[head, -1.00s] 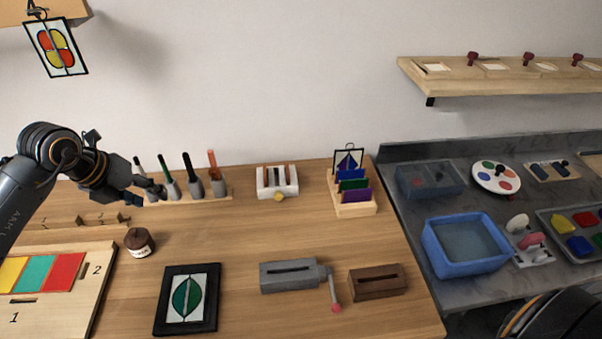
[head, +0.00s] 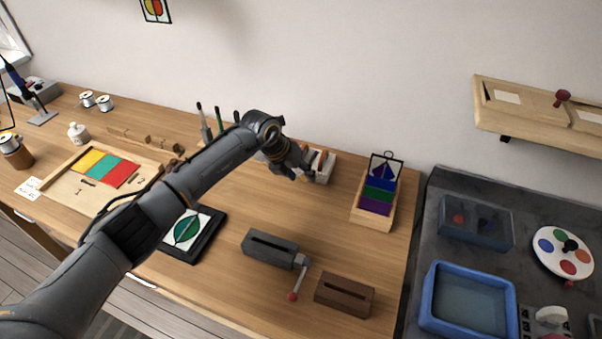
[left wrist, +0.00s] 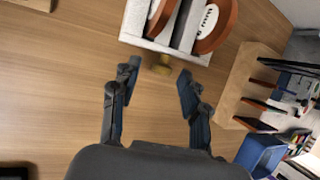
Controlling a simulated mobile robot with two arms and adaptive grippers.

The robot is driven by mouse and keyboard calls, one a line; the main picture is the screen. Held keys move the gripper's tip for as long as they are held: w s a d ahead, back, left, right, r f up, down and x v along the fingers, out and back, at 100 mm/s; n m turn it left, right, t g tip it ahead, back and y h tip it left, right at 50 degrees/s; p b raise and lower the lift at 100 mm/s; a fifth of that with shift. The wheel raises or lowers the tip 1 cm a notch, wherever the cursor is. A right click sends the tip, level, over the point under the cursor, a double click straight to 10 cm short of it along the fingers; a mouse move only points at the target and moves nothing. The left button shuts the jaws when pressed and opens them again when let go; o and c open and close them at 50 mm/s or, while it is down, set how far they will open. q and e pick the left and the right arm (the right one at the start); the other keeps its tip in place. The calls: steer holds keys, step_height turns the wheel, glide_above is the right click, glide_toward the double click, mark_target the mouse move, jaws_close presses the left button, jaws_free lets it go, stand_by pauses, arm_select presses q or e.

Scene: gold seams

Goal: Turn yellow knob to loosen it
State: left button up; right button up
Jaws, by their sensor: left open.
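The yellow knob (left wrist: 162,66) shows in the left wrist view on the near side of a white holder (left wrist: 160,42) with brown round discs standing in it. My left gripper (left wrist: 157,82) is open, its two fingers to either side of the knob and a little short of it; I cannot tell that either touches it. In the head view my left gripper (head: 302,170) is at the white holder (head: 324,168) and, with the arm, hides the knob and much of the holder. My right gripper is in neither view.
A wooden rack with coloured glass panes (head: 375,208) stands right of the holder. A grey slotted block with a red-tipped lever (head: 270,247) and a brown slotted block (head: 344,295) lie nearer. A framed leaf panel (head: 188,232) lies below my arm. Bare table surrounds the gripper.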

arm_select(q)
steer(key=shift+w+d+f, duration=0.1)
steer(key=shift+d+f, duration=0.1)
steer(key=shift+f, duration=0.15)
steer(key=shift+c, duration=0.5)
jaws_close()
steer(key=shift+f+b, duration=0.15)
steer(key=shift+b, duration=0.2)
steer(key=shift+a+f+h+b, duration=0.2)
steer(key=shift+h+b, duration=0.5)
steer(key=shift+b, duration=0.3)
steer(key=shift+w+n+g+h+b, duration=0.1)
steer(key=shift+n+g+h+b, duration=0.2)
steer(key=shift+r, duration=0.25)
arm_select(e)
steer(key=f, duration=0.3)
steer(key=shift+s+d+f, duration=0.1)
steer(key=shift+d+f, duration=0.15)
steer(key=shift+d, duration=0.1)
